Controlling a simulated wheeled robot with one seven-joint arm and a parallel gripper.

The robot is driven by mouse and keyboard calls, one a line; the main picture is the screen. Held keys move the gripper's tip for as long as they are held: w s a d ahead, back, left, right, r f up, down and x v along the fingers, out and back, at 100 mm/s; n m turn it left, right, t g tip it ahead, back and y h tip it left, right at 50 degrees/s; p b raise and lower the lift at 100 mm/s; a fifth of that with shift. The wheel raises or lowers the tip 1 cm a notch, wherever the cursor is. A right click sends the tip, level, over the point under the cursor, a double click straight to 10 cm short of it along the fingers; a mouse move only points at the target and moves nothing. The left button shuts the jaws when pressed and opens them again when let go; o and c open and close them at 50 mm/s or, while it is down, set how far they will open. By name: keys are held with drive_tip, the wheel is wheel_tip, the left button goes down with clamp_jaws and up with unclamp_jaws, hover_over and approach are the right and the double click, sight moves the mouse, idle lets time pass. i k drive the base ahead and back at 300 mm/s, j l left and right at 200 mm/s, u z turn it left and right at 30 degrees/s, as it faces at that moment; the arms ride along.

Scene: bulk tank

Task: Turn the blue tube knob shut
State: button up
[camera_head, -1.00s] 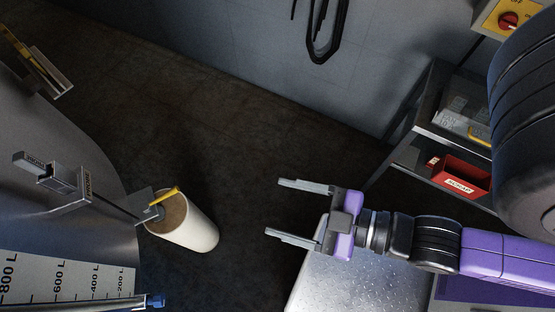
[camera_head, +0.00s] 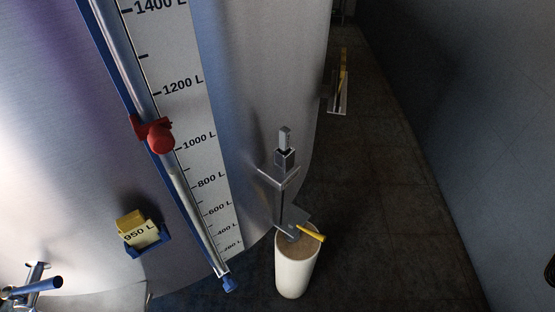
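A blue knob (camera_head: 229,283) sits at the lower end of the long sight tube (camera_head: 186,196) on the tank (camera_head: 260,80). The tube runs slanting beside a litre scale (camera_head: 200,130). The knob is small here, and I cannot tell whether it is turned open or shut. My gripper is not in view now.
A red slider (camera_head: 157,136) is on the tube. A 950 L card (camera_head: 140,234) sits in a blue holder. A blue-handled tap (camera_head: 40,286) is at lower left. A white cylinder (camera_head: 296,272) with a yellow handle stands on the floor. Floor to its right is clear.

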sight(230, 284)
drive_tip(key=u, duration=0.8)
